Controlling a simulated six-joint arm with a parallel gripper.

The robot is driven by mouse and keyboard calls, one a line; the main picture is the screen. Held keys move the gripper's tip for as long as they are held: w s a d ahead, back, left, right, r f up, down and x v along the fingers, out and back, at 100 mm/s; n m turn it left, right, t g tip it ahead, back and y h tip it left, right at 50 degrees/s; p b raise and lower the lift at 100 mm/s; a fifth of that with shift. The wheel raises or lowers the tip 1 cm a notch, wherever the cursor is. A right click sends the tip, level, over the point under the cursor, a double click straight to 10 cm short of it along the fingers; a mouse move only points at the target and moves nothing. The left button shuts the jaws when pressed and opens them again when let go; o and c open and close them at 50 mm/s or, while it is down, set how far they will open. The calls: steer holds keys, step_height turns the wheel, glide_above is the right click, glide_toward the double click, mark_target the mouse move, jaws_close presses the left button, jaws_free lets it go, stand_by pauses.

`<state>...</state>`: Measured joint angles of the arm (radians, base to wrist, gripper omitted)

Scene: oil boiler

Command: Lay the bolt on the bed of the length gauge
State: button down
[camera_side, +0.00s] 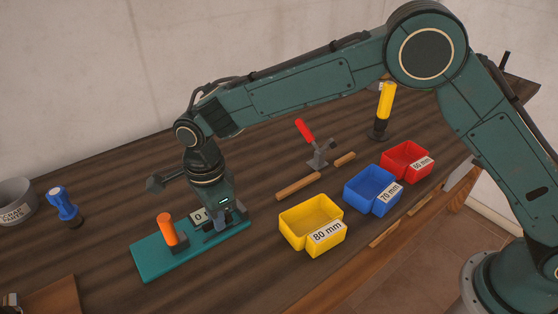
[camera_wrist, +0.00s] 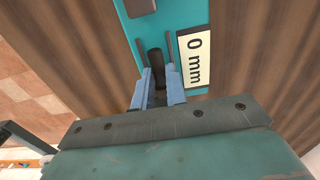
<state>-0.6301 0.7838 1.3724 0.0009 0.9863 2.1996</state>
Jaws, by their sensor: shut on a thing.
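The length gauge is a teal plate (camera_side: 155,262) with an orange-handled block (camera_side: 167,230) and a small display. In the wrist view the gauge (camera_wrist: 200,12) carries the display (camera_wrist: 195,58), which reads 0 mm. My gripper (camera_side: 222,216) is low over the right end of the gauge. In the wrist view my gripper's pale blue fingers (camera_wrist: 160,82) are shut on the dark bolt (camera_wrist: 156,60). The bolt lies lengthwise between two dark rails of the gauge. Whether it touches the bed is hard to tell. In the side view my fingers largely hide it.
Yellow 80 mm (camera_side: 308,222), blue 70 mm (camera_side: 370,190) and red 60 mm (camera_side: 406,160) bins stand to the right. A blue-handled tool (camera_side: 64,204) and grey scrap bin (camera_side: 14,203) are left.

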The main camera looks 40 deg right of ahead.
steer(key=shift+f, duration=0.15)
steer(key=c, duration=1.4)
jaws_free()
step_height(320, 180, up, 12)
steer(key=shift+r, duration=0.2)
steer(key=shift+d, duration=0.1)
